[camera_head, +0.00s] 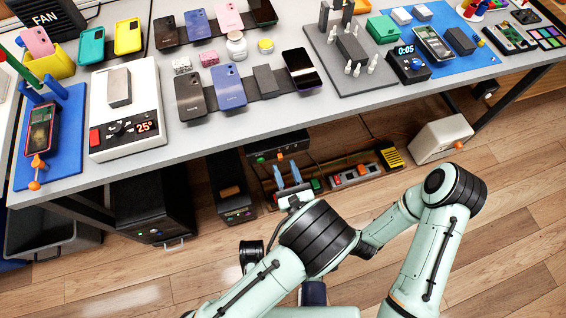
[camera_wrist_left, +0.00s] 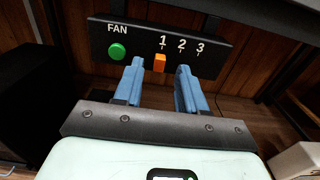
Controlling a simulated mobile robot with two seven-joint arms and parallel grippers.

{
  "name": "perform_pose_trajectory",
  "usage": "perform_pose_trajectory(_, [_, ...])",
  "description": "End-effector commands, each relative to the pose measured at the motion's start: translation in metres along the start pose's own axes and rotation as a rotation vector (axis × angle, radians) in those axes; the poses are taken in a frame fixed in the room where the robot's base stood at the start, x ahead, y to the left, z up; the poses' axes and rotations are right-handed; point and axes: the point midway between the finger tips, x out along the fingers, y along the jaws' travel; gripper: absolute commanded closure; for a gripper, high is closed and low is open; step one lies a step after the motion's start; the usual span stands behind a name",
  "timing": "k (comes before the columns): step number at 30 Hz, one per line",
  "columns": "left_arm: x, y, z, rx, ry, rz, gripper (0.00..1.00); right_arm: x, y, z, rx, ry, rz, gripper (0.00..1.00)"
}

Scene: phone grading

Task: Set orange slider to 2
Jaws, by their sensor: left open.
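The orange slider (camera_wrist_left: 159,63) sits under the numeral 1 on a dark FAN panel (camera_wrist_left: 212,65) in the left wrist view. A round green button (camera_wrist_left: 117,51) is to its left, and numerals 2 and 3 are to its right. My left gripper (camera_wrist_left: 160,70) is open, its two blue fingers pointing at the panel. In the picture the slider appears between the fingertips, closer to the left one; I cannot tell whether they touch. In the head view the left gripper (camera_head: 289,177) is below the table, near the panel (camera_head: 278,145). My right gripper is hidden.
The table (camera_head: 330,103) overhangs the panel and holds phones and tools. A black cabinet (camera_head: 155,205) stands left below it. A power strip (camera_head: 352,173) lies behind and right of the gripper, and a cream box (camera_head: 440,138) stands farther right. The wooden floor in front is open.

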Motion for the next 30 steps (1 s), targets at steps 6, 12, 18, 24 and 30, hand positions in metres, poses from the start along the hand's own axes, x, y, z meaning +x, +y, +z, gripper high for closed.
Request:
perform_pose_trajectory(6, [0.022, 0.000, 0.000, 0.000, 0.000, 0.002, 0.60, 0.006, 0.007, 0.008, 0.007, -0.025, 0.012, 0.51])
perform_pose_trajectory(12, [0.026, 0.000, 0.000, 0.000, 0.001, 0.000, 0.60, 0.006, 0.008, 0.009, 0.008, -0.029, 0.015, 0.51])
perform_pose_trajectory(18, [0.025, 0.000, 0.000, 0.000, 0.001, 0.000, 0.79, 0.006, 0.008, 0.009, 0.008, -0.029, 0.014, 0.51])
perform_pose_trajectory(24, [0.025, 0.000, 0.000, 0.000, 0.001, 0.001, 1.00, 0.006, 0.008, 0.009, 0.008, -0.029, 0.014, 0.51])
perform_pose_trajectory(30, [0.025, -0.015, 0.000, -0.001, 0.000, -0.001, 1.00, 0.004, 0.006, 0.008, 0.007, -0.024, 0.011, 0.51])
